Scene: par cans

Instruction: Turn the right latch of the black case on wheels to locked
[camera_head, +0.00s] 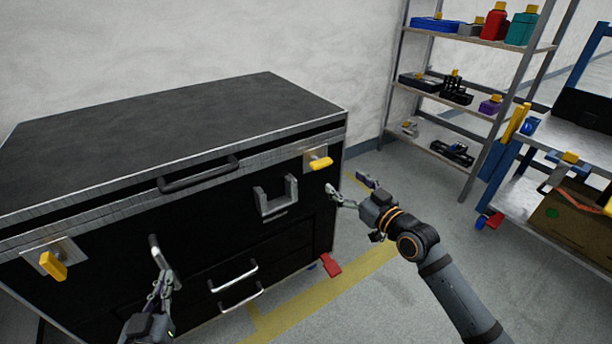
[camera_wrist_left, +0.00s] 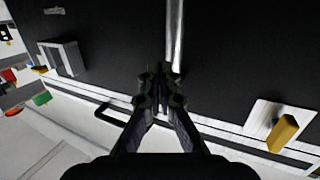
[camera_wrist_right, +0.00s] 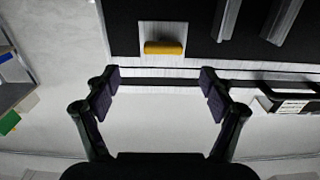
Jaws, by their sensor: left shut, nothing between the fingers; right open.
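The black case (camera_head: 120,250) stands at the left in the head view. Its right latch (camera_head: 318,161) has a yellow handle on a metal plate near the top right front corner. In the right wrist view the yellow latch handle (camera_wrist_right: 165,48) lies parallel to the lid seam. My right gripper (camera_head: 350,188) is open and empty, apart from the case, to the right of and below this latch. The latch shows between and beyond its fingers (camera_wrist_right: 158,95). My left gripper (camera_head: 162,285) is shut and empty near a silver bar (camera_head: 153,250) on the case front; I cannot tell whether they touch.
The left latch (camera_head: 53,265) is yellow too. A grey bracket (camera_head: 275,195) sticks out from the front below the right latch. A red caster part (camera_head: 330,264) shows at the case's base. Shelves (camera_head: 480,85) and a blue cart (camera_head: 560,150) stand at right. Floor between is clear.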

